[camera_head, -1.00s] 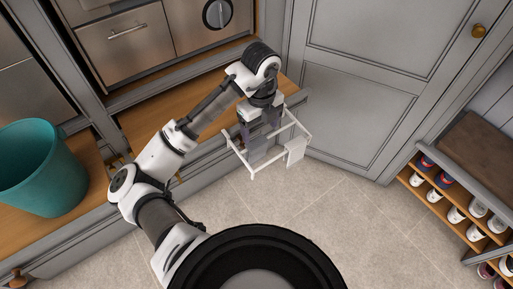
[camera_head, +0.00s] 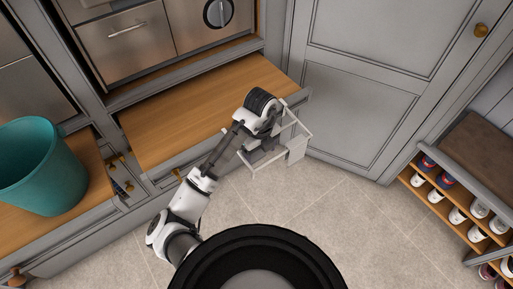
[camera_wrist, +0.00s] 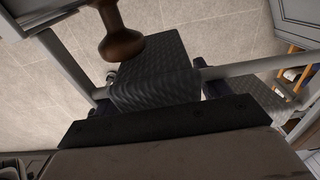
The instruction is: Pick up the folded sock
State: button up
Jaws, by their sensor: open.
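A dark grey, ribbed folded piece (camera_wrist: 155,70), which looks like the folded sock, hangs over a pale rail in the wrist view. My gripper (camera_wrist: 157,88) is open, with its dark fingers on the left and right sides of this piece. I cannot tell whether they touch it. In the head view my gripper (camera_head: 262,138) is at the white rail frame (camera_head: 268,165), mostly hidden by my wrist. A grey patch of the hanging piece shows below it.
A second, lighter hanging piece (camera_head: 296,150) is on the frame's right side. A brown knob (camera_wrist: 120,42) is close in the wrist view. A wooden bench top (camera_head: 190,110), a teal bucket (camera_head: 40,170) and a shoe rack (camera_head: 450,205) stand around. The tiled floor (camera_head: 340,215) is clear.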

jog(key=shift+f, duration=0.25)
jog(key=c, duration=0.7)
jog(key=shift+r, duration=0.1)
notch_tip(320, 180, up, 12)
jog(key=s+d, duration=0.1)
jog(key=s, duration=0.1)
jog(key=s+d, duration=0.2)
jog(key=s, duration=0.1)
jog(key=s+d, duration=0.3)
jog(key=s, duration=0.1)
jog(key=s+d+b, duration=0.1)
jog(key=s+d, duration=0.2)
jog(key=shift+s, duration=0.2)
